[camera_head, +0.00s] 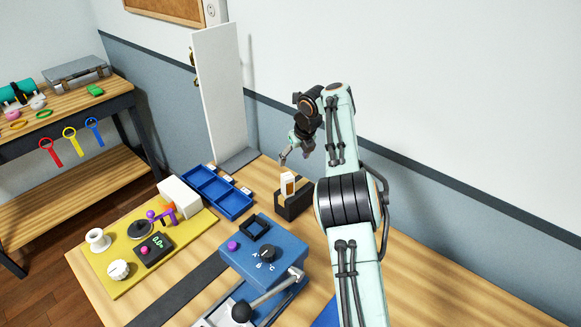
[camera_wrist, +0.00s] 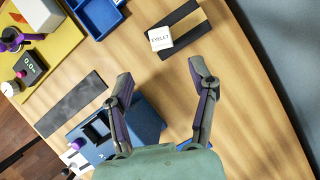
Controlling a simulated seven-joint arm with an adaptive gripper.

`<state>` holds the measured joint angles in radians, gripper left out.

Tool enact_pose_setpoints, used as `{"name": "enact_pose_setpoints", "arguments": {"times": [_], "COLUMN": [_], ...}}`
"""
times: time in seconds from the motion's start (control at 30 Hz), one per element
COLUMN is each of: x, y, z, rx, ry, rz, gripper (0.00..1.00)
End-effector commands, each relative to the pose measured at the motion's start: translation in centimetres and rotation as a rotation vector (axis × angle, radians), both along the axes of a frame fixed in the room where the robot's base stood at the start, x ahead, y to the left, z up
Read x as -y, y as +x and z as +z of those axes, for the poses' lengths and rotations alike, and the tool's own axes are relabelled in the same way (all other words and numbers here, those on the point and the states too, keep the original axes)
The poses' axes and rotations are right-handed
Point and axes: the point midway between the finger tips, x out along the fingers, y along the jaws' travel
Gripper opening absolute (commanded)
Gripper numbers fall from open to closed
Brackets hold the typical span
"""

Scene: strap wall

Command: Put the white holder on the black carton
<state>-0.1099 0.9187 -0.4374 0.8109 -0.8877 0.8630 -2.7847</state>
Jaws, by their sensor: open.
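A white piece that looks like the white holder stands upright at the black carton (camera_head: 293,207) in the head view, with an orange-brown patch on its face (camera_head: 288,184). In the wrist view a white block lettered "EYELET" (camera_wrist: 160,37) is at the left end of the black carton (camera_wrist: 196,43), which has a tan strip along its middle. I cannot tell whether the white piece rests on the carton or in it. My gripper (camera_head: 295,157) is open and empty above and behind the carton. In the wrist view its fingers (camera_wrist: 160,78) are wide apart, with bare table between them.
A blue device with a lever (camera_head: 270,247) stands in front of the carton. A blue compartment tray (camera_head: 217,192) lies to the left. A yellow board (camera_head: 125,277) carries a white box (camera_head: 180,196) and small parts. A white upright panel (camera_head: 220,90) stands behind. Table right of the carton is clear.

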Motion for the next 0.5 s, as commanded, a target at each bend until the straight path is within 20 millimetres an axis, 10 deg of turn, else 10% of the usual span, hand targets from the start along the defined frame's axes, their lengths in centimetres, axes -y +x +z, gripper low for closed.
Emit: {"name": "enact_pose_setpoints", "arguments": {"times": [0.33, 0.5], "x": [0.7, 2.4], "y": [-1.1, -5.6], "z": [2.4, 6.4], "rx": [-0.011, -0.117], "ry": [0.032, 0.254], "rz": [-0.081, -0.628], "gripper": [0.58, 0.58]}}
